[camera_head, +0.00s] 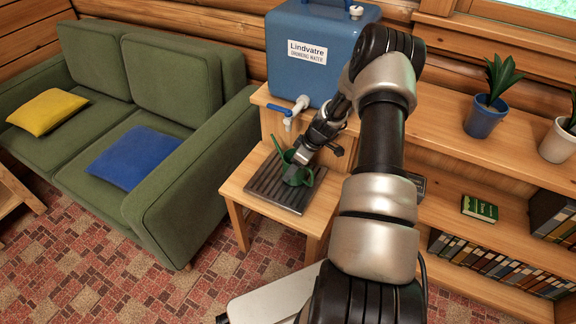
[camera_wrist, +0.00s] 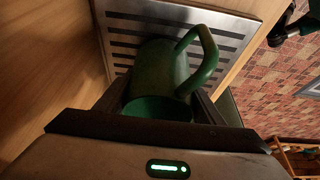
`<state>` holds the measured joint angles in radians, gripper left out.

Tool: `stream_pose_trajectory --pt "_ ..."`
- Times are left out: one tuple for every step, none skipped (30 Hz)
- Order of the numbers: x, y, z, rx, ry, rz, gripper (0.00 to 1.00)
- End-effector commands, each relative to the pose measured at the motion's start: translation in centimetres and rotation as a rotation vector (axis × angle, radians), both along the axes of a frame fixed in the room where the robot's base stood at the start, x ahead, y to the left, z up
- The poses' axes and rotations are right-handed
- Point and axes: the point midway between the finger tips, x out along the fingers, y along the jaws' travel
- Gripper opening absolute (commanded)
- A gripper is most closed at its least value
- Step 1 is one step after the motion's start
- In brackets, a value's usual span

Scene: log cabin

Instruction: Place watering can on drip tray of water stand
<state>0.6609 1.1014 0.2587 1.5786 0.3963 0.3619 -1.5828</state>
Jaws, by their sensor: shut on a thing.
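A green watering can (camera_head: 305,181) is at the drip tray (camera_head: 262,188), a grey slotted plate on the low front part of the wooden water stand (camera_head: 229,189). My gripper (camera_head: 298,164) is shut on the can from above. In the wrist view the can (camera_wrist: 158,70) sits between my fingers, its handle to the right, with the slotted tray (camera_wrist: 222,22) behind it. I cannot tell whether the can's base touches the tray. The blue water container (camera_head: 318,50) with its white tap (camera_head: 297,107) stands on the higher part of the stand.
A green sofa (camera_head: 185,205) with a yellow cushion (camera_head: 47,111) and a blue cushion (camera_head: 133,157) is on the left. Shelves on the right hold books (camera_head: 490,262), a green book (camera_head: 479,208) and potted plants (camera_head: 486,117). The tap overhangs near my gripper.

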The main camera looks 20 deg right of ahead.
Motion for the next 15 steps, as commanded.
stream_pose_trajectory --pt "0.9 0.7 -0.1 -0.002 -0.003 0.006 0.35" --pt "1.2 1.0 -0.1 -0.003 -0.002 0.005 0.35" --pt "1.7 1.3 -0.1 -0.002 -0.003 0.004 0.35" --pt "1.9 1.5 -0.1 -0.001 -0.002 0.003 0.35" --pt "2.1 1.6 0.0 -0.002 -0.001 0.002 0.35" --pt "2.1 1.6 -0.3 -0.001 0.000 0.002 0.35" --pt "2.0 1.6 -0.4 -0.001 0.001 0.001 0.35" --pt "2.0 1.6 -0.3 0.000 0.000 0.000 0.35" --pt "2.0 1.6 -0.2 0.001 -0.001 0.000 0.35" --pt "2.0 1.6 -0.2 0.001 -0.001 0.000 0.35" --pt "2.0 1.6 -0.2 0.001 -0.001 0.000 0.35" --pt "2.0 1.6 -0.2 0.000 -0.001 0.001 0.35" --pt "2.0 1.6 -0.2 0.000 -0.001 0.001 0.35" --pt "2.0 1.6 -0.2 0.000 -0.001 0.001 0.35" --pt "2.0 1.6 -0.3 0.000 -0.001 0.001 0.35"
